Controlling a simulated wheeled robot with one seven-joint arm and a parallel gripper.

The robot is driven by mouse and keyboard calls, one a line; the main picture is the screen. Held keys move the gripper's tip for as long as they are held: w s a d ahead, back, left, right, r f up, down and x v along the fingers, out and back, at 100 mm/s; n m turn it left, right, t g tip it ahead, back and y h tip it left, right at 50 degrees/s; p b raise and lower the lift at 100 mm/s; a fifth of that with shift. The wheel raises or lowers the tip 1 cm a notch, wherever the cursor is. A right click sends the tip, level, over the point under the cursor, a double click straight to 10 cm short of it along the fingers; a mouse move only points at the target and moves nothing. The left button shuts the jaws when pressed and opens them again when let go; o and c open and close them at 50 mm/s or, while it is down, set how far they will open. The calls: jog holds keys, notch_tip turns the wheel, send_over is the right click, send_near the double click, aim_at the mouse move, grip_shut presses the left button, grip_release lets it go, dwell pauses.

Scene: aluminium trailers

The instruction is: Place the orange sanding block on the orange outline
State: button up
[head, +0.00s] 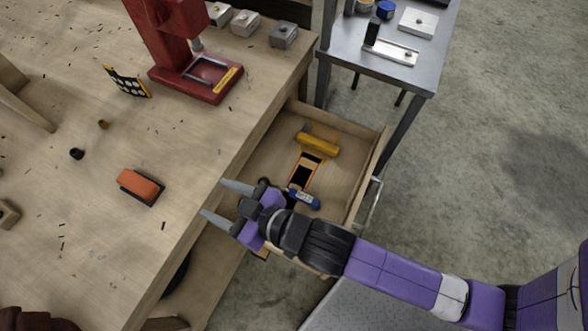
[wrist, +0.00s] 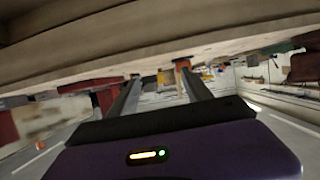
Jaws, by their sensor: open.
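The orange sanding block (head: 139,184), with a dark base, lies on the wooden workbench, left of my gripper in the head view. An orange outline (head: 304,172) around a dark rectangle lies on the floor of the open drawer, right of my gripper. My gripper (head: 212,198) is open and empty, its fingers pointing left over the bench's edge by the drawer. The fingers also show in the wrist view (wrist: 160,76), with nothing between them.
The open drawer (head: 374,157) also holds a yellow item (head: 318,144) and a blue-and-white tube (head: 304,198). A red machine (head: 195,65) stands at the bench's back. A metal table (head: 427,65) is beyond the drawer. The bench around the block is mostly clear.

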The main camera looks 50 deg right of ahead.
jog(key=s+d+r+m+h, duration=0.1)
jog(key=s+d+r, duration=0.1)
jog(key=s, duration=0.5)
jog(key=s+d+r+m+t+h, duration=0.1)
jog(key=s+d+r, duration=0.1)
jog(key=s+d, duration=0.3)
jog(key=s+d+r+h, duration=0.1)
jog(key=s+d+r, duration=0.2)
jog(key=s, duration=0.7)
jog(key=shift+s+d+m, duration=0.4)
jog(key=shift+d, duration=0.35)
jog(key=shift+o, duration=1.3)
jog(key=shift+s+r, duration=0.25)
jog(key=shift+r, duration=0.05)
jog(key=o, duration=0.7)
jog(key=shift+d, duration=0.15)
jog(key=shift+c, duration=0.2)
